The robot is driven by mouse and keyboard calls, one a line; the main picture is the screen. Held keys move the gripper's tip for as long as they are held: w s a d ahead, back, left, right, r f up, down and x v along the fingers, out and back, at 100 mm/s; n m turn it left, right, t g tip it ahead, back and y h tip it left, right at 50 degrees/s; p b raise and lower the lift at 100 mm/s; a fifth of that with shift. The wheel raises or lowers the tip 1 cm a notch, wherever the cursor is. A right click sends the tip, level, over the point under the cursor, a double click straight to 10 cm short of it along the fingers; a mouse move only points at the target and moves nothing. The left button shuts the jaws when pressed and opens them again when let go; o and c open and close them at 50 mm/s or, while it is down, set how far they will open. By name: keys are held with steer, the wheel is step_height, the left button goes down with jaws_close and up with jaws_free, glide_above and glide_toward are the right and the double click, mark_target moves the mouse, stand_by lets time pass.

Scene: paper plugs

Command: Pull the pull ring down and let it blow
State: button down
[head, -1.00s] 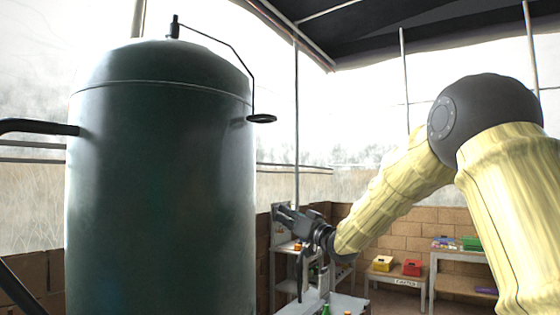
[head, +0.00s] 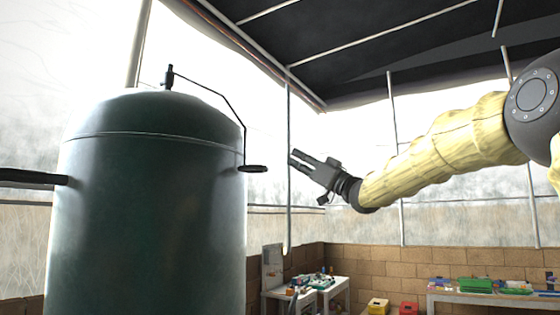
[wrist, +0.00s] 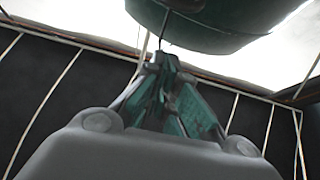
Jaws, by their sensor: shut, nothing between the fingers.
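In the wrist view, the shut fingers (wrist: 162,62) point toward the tank (wrist: 225,25) at the top of the picture. A thin dark line shows just past the fingertips there; I cannot tell whether it is the rod or ring.
A dark handle or pipe (head: 30,177) sticks out from the tank's left side. A bench with small items (head: 305,288) and a table with coloured boxes (head: 490,297) stand low by the brick wall. A thin post (head: 288,210) rises behind my gripper.

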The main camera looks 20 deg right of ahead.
mark_target(254, 169)
steer(key=p+x, duration=0.5)
steer(key=x, duration=0.5)
steer(key=f, duration=0.1)
steer(key=f+p, duration=0.1)
steer(key=f, duration=0.2)
steer(key=shift+w+a+p, duration=0.25)
steer(key=shift+p, duration=0.1)
steer(key=shift+f, duration=0.1)
